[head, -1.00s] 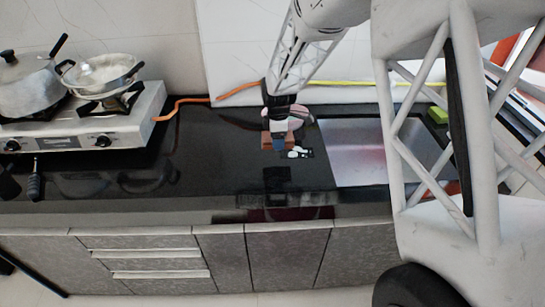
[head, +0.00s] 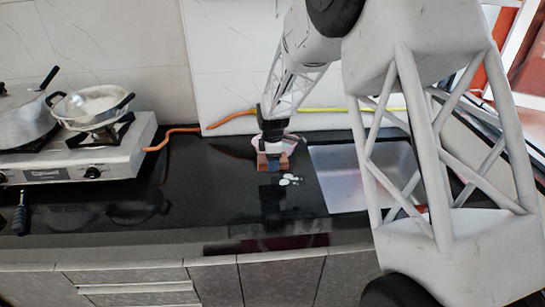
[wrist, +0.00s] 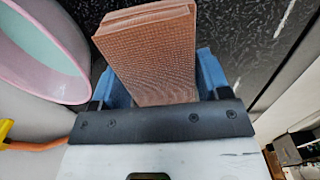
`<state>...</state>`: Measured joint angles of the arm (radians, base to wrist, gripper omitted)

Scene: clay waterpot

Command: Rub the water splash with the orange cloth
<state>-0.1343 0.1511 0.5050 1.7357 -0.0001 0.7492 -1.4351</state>
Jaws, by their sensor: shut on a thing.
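The orange cloth, a folded brown-orange block, is held in my gripper (head: 273,163). In the wrist view the cloth (wrist: 155,50) sticks out between the blue fingers of my gripper (wrist: 155,80), which are shut on it. The water splash (head: 290,180) is a few small pale blobs on the black counter in the head view. My gripper and the cloth are just behind and to the left of the splash, apart from it in the picture. I cannot tell how high the cloth is above the counter. The splash is not distinguishable in the wrist view.
A pink-rimmed bowl (wrist: 75,95) with a pale green inside is close to my gripper. A metal sink (head: 350,185) lies to the right. A stove (head: 80,165) with a pan (head: 90,103) stands left. An orange hose (head: 180,132) runs along the wall.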

